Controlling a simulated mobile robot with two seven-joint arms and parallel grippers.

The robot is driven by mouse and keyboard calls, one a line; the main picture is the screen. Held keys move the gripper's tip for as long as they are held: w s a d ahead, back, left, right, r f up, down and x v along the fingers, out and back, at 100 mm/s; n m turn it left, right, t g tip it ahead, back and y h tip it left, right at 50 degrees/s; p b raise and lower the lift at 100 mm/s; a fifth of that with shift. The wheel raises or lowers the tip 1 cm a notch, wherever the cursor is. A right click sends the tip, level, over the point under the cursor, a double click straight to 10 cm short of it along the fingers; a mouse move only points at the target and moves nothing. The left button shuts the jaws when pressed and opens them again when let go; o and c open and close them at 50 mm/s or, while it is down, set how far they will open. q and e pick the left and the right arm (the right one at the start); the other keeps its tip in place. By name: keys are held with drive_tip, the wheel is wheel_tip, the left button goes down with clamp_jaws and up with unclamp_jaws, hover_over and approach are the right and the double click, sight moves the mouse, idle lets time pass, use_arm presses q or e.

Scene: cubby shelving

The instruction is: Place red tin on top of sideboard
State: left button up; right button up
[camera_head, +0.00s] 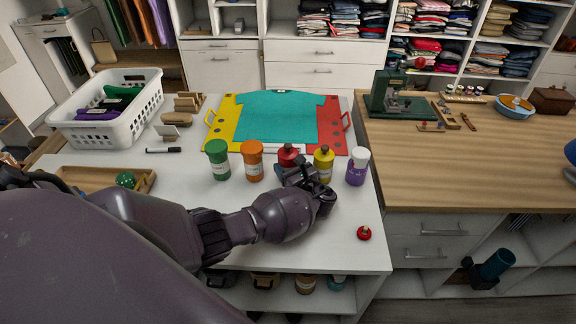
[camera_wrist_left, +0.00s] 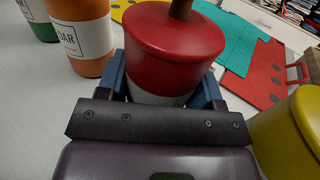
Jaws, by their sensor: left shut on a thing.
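The red tin (camera_head: 288,155) stands in a row of coloured tins on the white table. It has a dark knob on top, and its pale lower part is mostly hidden. My left gripper (camera_head: 284,168) reaches in from the front with its blue fingers on either side of the tin. In the left wrist view the red tin (camera_wrist_left: 174,50) sits between the fingers and the gripper is shut on it. I cannot tell whether its base is on the table. My right gripper is not in view. The wooden-topped unit (camera_head: 450,160) at the right may be the sideboard.
Green (camera_head: 217,160), orange (camera_head: 253,162), yellow (camera_head: 324,164) and purple (camera_head: 357,168) tins stand close beside the red one. A small red lid-like piece (camera_head: 364,233) lies at the front right. A white basket (camera_head: 105,108) stands at the left. The wooden top's front is clear.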

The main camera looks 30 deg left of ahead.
use_arm(q)
drive_tip(key=o, duration=0.7)
drive_tip(key=shift+f, duration=0.1)
drive_tip(key=shift+c, duration=0.2)
drive_tip(key=shift+r, duration=0.2)
drive_tip(key=b+v, duration=0.1)
drive_tip(key=v, duration=1.1)
drive_tip(key=shift+f, duration=0.1)
